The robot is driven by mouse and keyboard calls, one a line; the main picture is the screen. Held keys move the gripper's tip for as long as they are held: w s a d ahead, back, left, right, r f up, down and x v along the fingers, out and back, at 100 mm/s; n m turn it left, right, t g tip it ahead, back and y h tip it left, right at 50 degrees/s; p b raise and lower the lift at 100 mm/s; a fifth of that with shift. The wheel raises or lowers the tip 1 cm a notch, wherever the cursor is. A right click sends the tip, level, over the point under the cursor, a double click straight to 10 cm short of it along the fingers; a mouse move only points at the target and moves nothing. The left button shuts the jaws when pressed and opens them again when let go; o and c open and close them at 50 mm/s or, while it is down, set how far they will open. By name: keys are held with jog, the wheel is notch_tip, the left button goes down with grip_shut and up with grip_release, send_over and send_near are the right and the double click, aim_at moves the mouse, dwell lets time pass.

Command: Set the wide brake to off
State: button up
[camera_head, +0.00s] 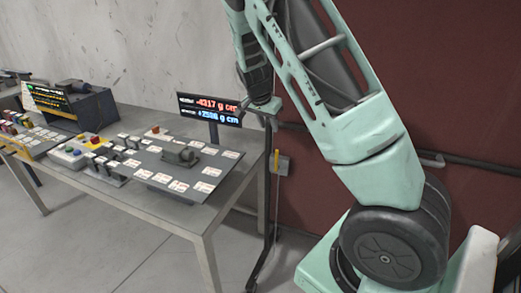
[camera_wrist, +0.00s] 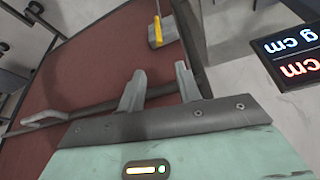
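No label reading wide brake is legible, so I cannot tell for sure which control it is. A lever with a yellow handle (camera_head: 276,160) sits on a small grey box (camera_head: 283,166) beside the table, in front of the dark red panel. In the wrist view the yellow handle (camera_wrist: 157,31) and its box (camera_wrist: 166,32) are at the top, beyond the fingers. My gripper (camera_wrist: 159,82) is open and empty, its two fingers apart. In the head view my arm's end is above the lever, near the display; the fingers are hard to make out.
A display (camera_head: 209,109) with red and blue figures stands at the table's back edge; it also shows in the wrist view (camera_wrist: 290,45). The table (camera_head: 207,219) bears a board with white labels (camera_head: 207,171), buttons and a grey device. A dark rail (camera_head: 484,167) runs along the red panel (camera_head: 484,90).

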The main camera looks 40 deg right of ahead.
aim_at(276, 151)
jog(key=p+x, duration=0.3)
jog(key=x, duration=1.3)
jog(key=shift+f, duration=0.45)
grip_shut()
